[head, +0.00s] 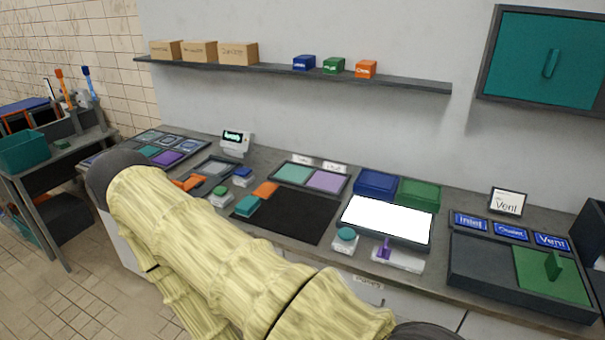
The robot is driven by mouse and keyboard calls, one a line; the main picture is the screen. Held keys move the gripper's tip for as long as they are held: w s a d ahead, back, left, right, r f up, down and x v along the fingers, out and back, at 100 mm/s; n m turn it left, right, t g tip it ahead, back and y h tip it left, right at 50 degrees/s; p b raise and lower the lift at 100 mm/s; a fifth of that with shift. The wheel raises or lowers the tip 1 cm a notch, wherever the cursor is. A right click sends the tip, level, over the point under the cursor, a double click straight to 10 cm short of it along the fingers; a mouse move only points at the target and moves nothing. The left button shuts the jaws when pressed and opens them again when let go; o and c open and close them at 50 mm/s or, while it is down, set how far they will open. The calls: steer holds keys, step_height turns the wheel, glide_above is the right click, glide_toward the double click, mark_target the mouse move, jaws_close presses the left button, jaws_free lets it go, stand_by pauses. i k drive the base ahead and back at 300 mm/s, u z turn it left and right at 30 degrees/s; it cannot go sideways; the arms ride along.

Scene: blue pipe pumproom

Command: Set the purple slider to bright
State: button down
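The purple slider (384,248) is a small upright handle on a white base (410,264) near the counter's front edge, right of the middle. It stands toward the left part of its base. Just behind it is a bright white lit panel (388,220) in a dark frame. Any marks on the slider's base are too small to read. My arm crosses the lower left of the head view, but my gripper is not in view. Nothing is seen touching the slider.
A teal knob (346,234) on a white base sits left of the slider. To the right are a dark tray (480,262) and a green panel with a handle (552,268). A black mat (290,215) lies left. Blue (376,184) and green (419,192) boxes stand behind the panel.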

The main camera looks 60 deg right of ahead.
mark_target(384, 252)
steer(key=u, duration=0.55)
steer(key=k, duration=0.55)
steer(key=z, duration=1.6)
